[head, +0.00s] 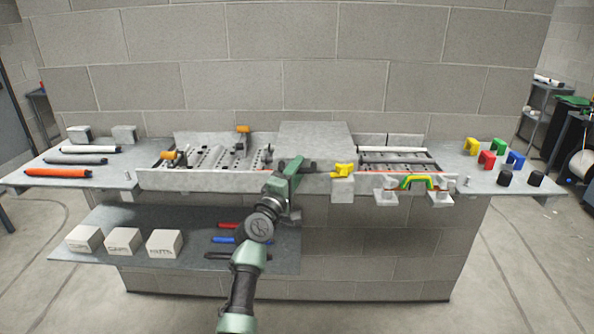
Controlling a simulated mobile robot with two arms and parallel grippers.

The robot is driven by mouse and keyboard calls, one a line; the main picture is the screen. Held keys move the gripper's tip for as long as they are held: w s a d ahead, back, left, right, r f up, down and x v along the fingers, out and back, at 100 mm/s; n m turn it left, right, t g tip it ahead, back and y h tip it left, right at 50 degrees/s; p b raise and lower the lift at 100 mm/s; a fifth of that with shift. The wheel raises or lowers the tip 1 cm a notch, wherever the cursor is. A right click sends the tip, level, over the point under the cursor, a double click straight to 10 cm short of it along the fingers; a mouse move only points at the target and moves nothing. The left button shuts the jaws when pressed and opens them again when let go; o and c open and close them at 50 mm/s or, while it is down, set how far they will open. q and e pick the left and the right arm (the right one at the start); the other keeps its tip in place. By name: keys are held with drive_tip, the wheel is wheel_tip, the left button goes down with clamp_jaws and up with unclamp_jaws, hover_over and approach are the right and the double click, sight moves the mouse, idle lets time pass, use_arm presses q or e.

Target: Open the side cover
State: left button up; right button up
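A long grey machine bed stands on the bench against the block wall. A raised grey box-like housing (318,142) covers its middle. I cannot tell for sure which part is the side cover. My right gripper is out of view.
Coloured blocks (487,159) and black cylinders (536,179) stand on the right wing. The lower shelf (197,264) holds white boxes (123,241) and coloured tools. Floor at both sides looks clear.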

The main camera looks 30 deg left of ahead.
use_arm(q)
clamp_jaws()
drive_tip(key=shift+f, duration=0.1)
idle(1.3)
